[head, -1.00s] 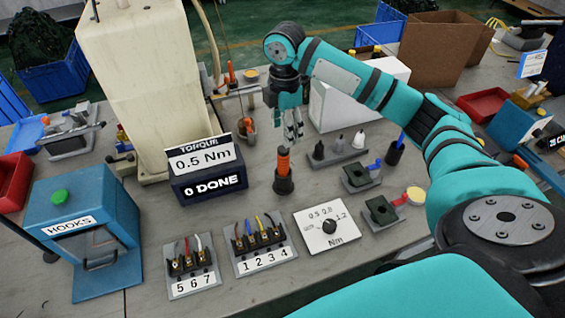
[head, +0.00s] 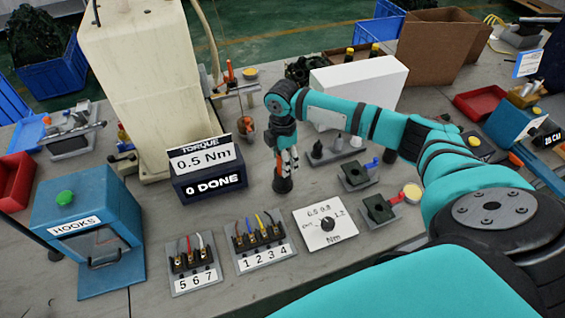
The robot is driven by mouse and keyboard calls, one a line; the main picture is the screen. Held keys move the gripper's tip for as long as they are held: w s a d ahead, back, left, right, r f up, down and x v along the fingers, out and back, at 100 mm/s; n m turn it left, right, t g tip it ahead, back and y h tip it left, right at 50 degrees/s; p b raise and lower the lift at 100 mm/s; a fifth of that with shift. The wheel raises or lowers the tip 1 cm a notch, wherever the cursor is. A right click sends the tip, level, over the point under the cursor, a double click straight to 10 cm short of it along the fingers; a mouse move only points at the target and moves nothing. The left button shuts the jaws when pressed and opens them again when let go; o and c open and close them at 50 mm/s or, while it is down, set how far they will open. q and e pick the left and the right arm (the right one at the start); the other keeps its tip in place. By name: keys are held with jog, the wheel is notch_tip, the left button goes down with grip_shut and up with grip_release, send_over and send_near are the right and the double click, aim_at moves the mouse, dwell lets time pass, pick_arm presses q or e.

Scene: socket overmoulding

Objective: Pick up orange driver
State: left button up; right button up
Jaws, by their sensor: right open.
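The orange driver (head: 281,165) stands upright in a dark round holder (head: 283,185) to the right of the torque display. My right gripper (head: 287,166) has come down over the driver, with its fingers at the driver's handle. The fingers hide most of the orange handle, and only a little orange shows between them. The gripper is open; I cannot tell whether the fingers touch the handle. My left gripper is not in view.
The torque display (head: 207,170) reads 0.5 Nm and 0 DONE. A bit rack (head: 337,152) stands right of the driver. Wire blocks (head: 193,263), (head: 262,246) and a dial plate (head: 325,224) lie in front. A blue HOOKS box (head: 85,230) is at left.

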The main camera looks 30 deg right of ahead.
jog(key=shift+c, duration=0.3)
jog(key=c, duration=1.1)
grip_shut()
